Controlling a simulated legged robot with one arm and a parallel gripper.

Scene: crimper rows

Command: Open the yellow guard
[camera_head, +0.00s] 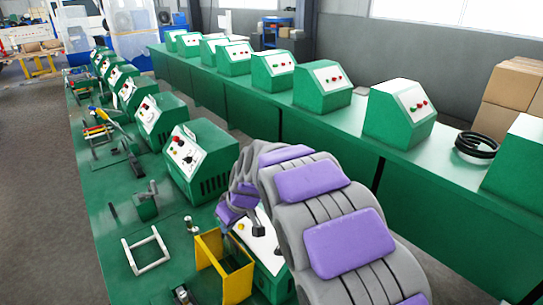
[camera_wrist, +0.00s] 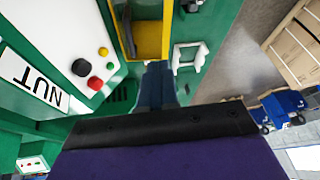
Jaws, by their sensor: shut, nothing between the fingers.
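The yellow guard (camera_head: 238,286) is a box-like frame at the front edge of the green bench, beside the nearest machine. It also shows at the top middle of the wrist view (camera_wrist: 150,45), with a dark gap on its left. My gripper (camera_wrist: 158,68) is shut and empty, its fingertips at the guard's near edge in that view. I cannot tell whether they touch it. In the head view my purple and grey arm reaches over the machine toward the guard, and its fingertips are hard to make out. The guard's inside is partly dark.
The nearest machine's panel (camera_wrist: 80,55) has red, yellow and black controls and a NUT label, left of my gripper. A white square frame (camera_head: 147,250) lies left of the guard. More green machines (camera_head: 199,150) line the bench behind. A grey aisle (camera_head: 45,200) is clear at left.

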